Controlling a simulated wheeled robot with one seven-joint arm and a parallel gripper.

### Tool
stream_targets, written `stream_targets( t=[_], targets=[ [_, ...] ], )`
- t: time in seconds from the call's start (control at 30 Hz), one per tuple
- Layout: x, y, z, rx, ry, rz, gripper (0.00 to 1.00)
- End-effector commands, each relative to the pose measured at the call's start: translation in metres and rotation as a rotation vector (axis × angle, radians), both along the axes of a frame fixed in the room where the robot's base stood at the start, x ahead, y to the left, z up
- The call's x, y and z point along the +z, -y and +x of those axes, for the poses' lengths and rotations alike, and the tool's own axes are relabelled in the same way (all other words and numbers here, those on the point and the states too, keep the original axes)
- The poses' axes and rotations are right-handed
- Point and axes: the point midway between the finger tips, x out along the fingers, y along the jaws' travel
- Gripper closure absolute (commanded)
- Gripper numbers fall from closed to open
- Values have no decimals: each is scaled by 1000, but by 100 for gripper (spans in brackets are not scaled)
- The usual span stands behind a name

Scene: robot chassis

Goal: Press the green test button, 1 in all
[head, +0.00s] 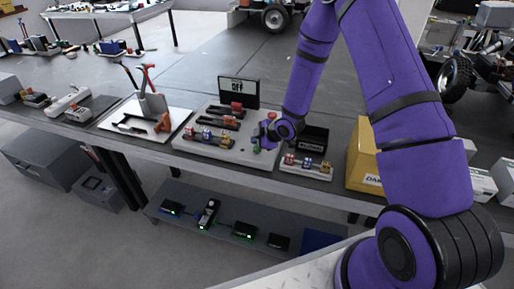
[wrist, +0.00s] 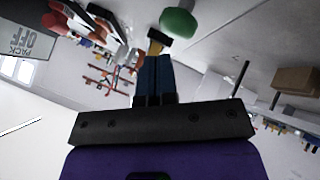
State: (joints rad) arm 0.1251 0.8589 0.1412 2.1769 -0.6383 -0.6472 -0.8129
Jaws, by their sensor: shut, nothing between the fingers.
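The green test button (wrist: 178,22) is a round green cap at the top of the wrist view. In the head view the green button (head: 256,149) is small, near the right end of a pale board (head: 225,151) on the bench. My gripper (wrist: 157,40) is shut and empty, its fingertips close beside the button's lower left in the wrist view. I cannot tell whether they touch it. In the head view my gripper (head: 264,138) is just above the button, partly hidden by my wrist.
A black sign (head: 238,92) reading "OFF" stands behind the board. Red-ended connectors (head: 209,138) lie on the board, left of the button. A small block tray (head: 306,165) and a yellow box (head: 363,155) stand to the right. A tool holder (head: 152,104) is at left.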

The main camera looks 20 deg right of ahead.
Motion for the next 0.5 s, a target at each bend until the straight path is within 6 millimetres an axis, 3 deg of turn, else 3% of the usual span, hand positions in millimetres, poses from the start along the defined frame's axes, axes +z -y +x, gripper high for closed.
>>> stream_targets(
  t=[0.5],
  targets=[
    [35, 0, 1, 0, 2, 0, 100]
  ],
)
